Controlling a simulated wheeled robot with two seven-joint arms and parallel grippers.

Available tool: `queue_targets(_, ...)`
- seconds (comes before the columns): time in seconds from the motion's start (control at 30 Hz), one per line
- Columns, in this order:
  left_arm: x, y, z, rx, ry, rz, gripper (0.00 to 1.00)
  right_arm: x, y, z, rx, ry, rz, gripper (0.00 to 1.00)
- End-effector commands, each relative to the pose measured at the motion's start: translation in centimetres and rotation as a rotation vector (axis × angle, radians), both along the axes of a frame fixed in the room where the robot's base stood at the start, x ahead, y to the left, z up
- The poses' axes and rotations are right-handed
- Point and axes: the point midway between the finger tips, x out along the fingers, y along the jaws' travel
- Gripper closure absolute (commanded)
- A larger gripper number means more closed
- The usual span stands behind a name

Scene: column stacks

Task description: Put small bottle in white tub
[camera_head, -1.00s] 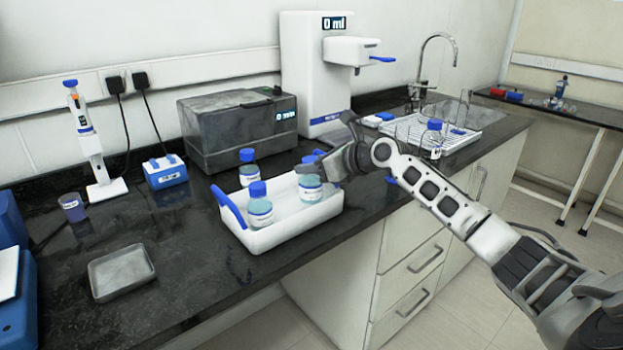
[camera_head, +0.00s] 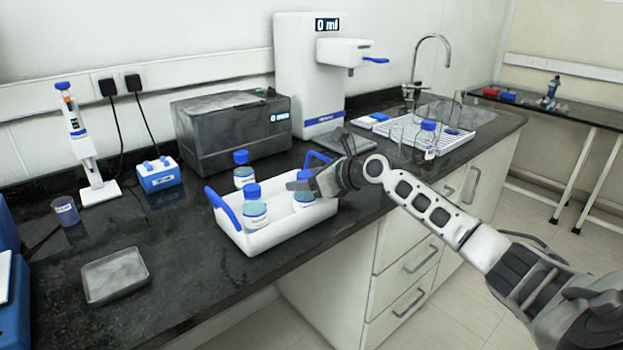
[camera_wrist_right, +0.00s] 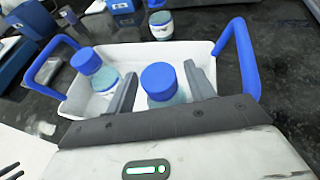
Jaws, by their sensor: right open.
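The white tub (camera_head: 280,236) with blue handles stands on the bench in the head view; its rim also shows in the wrist view (camera_wrist_right: 215,52). Two small blue-capped bottles stand upright in it: a left one (camera_head: 256,212) and a right one (camera_head: 304,198). A third such bottle (camera_head: 243,176) stands on the bench behind the tub; it is at the top of the wrist view (camera_wrist_right: 161,27). My right gripper (camera_head: 296,182) is open, its fingers either side of the right bottle's cap (camera_wrist_right: 160,80). It partly hides that bottle. My left gripper is not in view.
A grey box device (camera_head: 232,135) and a white dispenser (camera_head: 308,80) stand behind. A rack (camera_head: 425,133) with glassware and another blue-capped bottle is at the right. A shallow grey dish (camera_head: 115,275), a pipette stand (camera_head: 100,192) and a blue rack (camera_head: 160,178) stand left.

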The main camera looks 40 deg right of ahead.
Motion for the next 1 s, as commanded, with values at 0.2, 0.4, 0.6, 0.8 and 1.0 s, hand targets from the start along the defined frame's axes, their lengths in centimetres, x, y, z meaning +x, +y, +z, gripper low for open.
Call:
queue_targets(0.2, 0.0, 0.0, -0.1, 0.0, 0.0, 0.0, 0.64, -2.0, -0.9, 0.9, -0.006, 0.002, -0.001, 0.46)
queue_targets(0.4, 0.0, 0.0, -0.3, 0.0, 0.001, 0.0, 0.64, -5.8, -2.2, 2.4, -0.006, 0.006, 0.002, 0.46)
queue_targets(0.6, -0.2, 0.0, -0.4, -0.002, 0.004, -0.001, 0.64, -8.5, -3.2, 3.7, -0.003, 0.004, 0.0, 0.46)
queue_targets(0.8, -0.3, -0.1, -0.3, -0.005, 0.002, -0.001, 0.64, -10.0, -3.8, 4.5, -0.001, 0.002, -0.001, 0.46)
queue_targets(1.0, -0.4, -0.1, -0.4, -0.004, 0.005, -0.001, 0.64, -10.4, -3.9, 4.8, -0.001, 0.0, 0.0, 0.46)
